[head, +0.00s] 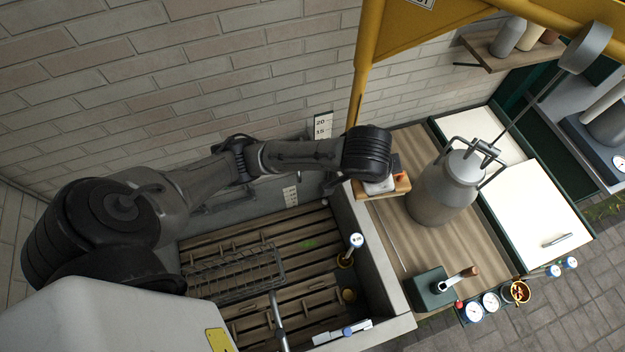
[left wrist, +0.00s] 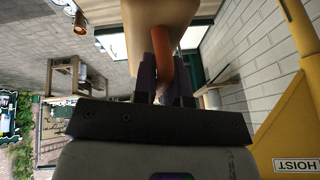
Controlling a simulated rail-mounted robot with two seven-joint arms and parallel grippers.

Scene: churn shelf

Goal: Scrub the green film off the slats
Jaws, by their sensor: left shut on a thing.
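The wooden slats (head: 265,228) line the floor of the sunken grey basin in the head view. A small patch of green film (head: 308,243) shows on the slats toward the right. My left gripper (head: 381,184) is over the basin's right rim, beside the milk churn. It is shut on a wooden block with an orange handle (head: 398,188), apparently a scrubbing brush. In the left wrist view the dark fingers (left wrist: 165,85) close around the orange handle, below the tan block (left wrist: 160,25). Any bristles are hidden. My right gripper is not in view.
A metal churn (head: 440,195) stands on the ribbed board right of the basin. A wire rack (head: 235,275) sits over the slats. A green box with a handle (head: 435,290) and gauges are at the front. A yellow hoist post (head: 360,90) rises behind.

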